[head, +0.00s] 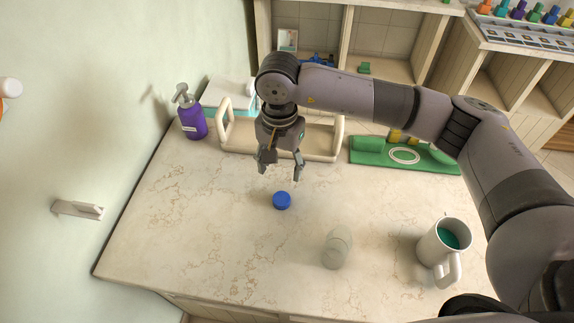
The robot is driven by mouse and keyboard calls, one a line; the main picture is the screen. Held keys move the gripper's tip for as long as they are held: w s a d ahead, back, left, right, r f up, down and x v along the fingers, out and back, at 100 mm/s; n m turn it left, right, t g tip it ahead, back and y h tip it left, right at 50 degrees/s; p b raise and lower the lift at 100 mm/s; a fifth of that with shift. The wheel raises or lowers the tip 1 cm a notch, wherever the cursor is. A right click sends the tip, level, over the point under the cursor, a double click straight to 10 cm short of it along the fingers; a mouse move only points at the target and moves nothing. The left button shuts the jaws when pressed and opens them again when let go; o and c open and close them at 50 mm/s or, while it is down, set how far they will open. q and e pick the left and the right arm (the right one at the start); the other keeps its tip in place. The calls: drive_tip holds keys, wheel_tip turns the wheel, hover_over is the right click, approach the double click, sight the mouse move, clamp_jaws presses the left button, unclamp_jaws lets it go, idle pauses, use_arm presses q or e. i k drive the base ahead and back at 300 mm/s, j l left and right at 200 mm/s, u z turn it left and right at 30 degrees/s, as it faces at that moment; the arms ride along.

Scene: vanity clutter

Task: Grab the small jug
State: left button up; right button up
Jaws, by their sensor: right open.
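The small jug (441,248) is white with a handle toward the front and a teal inside. It stands upright near the right side of the marble counter. My right gripper (281,172) hangs over the counter, left of and behind the jug and well apart from it. Its fingers are open, point down and hold nothing. A small round blue object (282,201), like a cap, lies just in front of the fingertips. My left gripper is not in view.
A clear glass (337,247) stands between the blue cap and the jug. A purple pump bottle (190,113), a beige tray with handles (233,142) and a green tray (367,152) line the counter's back. The counter's front left (180,240) is bare.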

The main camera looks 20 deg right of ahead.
sight(442, 245)
drive_tip(key=z, duration=1)
drive_tip(key=k+l, duration=0.4)
drive_tip(key=k, duration=0.05)
